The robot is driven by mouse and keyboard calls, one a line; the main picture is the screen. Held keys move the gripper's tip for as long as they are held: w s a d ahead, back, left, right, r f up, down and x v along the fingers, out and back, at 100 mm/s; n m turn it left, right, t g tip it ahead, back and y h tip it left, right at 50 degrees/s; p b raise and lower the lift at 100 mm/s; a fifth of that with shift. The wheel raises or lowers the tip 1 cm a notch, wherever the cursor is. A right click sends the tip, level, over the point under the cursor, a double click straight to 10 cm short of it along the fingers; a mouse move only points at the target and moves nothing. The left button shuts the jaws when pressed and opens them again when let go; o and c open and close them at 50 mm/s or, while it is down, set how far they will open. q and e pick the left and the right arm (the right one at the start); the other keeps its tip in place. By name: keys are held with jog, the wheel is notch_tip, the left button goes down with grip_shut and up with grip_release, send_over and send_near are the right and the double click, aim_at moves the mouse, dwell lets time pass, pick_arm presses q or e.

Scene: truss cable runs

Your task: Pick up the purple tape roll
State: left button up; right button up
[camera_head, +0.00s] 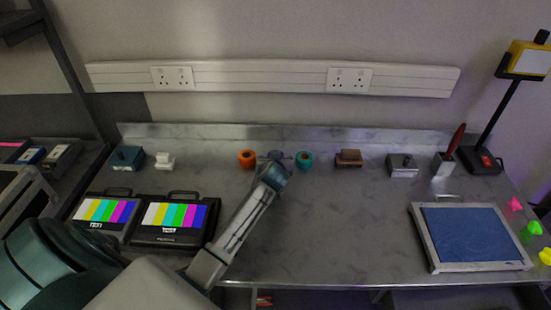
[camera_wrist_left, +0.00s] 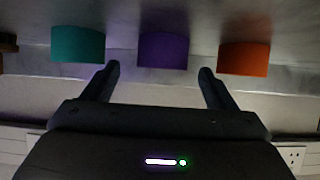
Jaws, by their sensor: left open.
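The purple tape roll (camera_wrist_left: 163,51) shows in the left wrist view, in the middle of a row of three rolls. A teal roll (camera_wrist_left: 78,44) is on its left and an orange roll (camera_wrist_left: 244,58) on its right there. My left gripper (camera_wrist_left: 159,72) is open and empty, its fingers pointing toward the purple roll, one on either side of it in the picture. In the head view my left gripper (camera_head: 275,157) is between the orange roll (camera_head: 247,158) and the teal roll (camera_head: 304,159) and hides the purple roll. My right gripper is not in view.
The metal bench (camera_head: 330,220) is clear at its middle. Two cases with colour-bar screens (camera_head: 172,219) are at left. A brown block (camera_head: 348,158) and a grey box (camera_head: 402,166) stand right of the rolls. A blue-topped panel (camera_head: 467,236) is at right.

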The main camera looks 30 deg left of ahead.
pick_arm(q)
jog(key=p+x, duration=0.1)
jog(key=x, duration=0.2)
jog(key=shift+a+r, duration=0.15)
jog(key=shift+a, duration=0.05)
jog(key=shift+w+a+f, duration=0.2)
jog(key=shift+w+f, duration=0.2)
jog(key=shift+f, duration=0.05)
jog(key=shift+r, duration=0.1)
jog(key=c, duration=1.1)
